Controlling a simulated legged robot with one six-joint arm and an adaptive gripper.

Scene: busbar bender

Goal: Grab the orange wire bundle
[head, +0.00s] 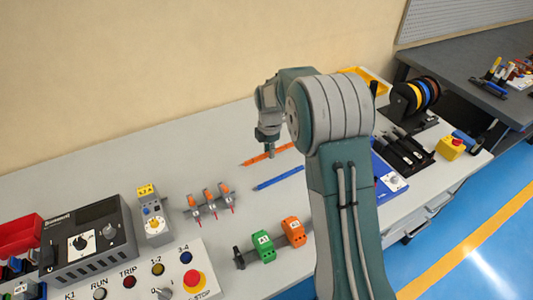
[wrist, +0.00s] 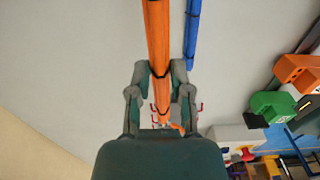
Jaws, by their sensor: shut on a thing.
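The orange wire bundle (head: 267,154) lies lengthwise on the grey bench, near the back. It also shows in the wrist view (wrist: 158,45), running from the top edge down between my fingers. My gripper (wrist: 160,72) is shut on the bundle, with one finger on each side near a dark tie. In the head view my gripper (head: 269,150) points down at the bundle, and my arm hides part of the scene behind it.
A blue wire bundle (head: 279,178) lies close beside the orange one, nearer the front. Green (head: 262,246) and orange (head: 293,231) terminal blocks sit on a rail in front. Wire spools (head: 415,97) stand at the right. The bench at the left back is clear.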

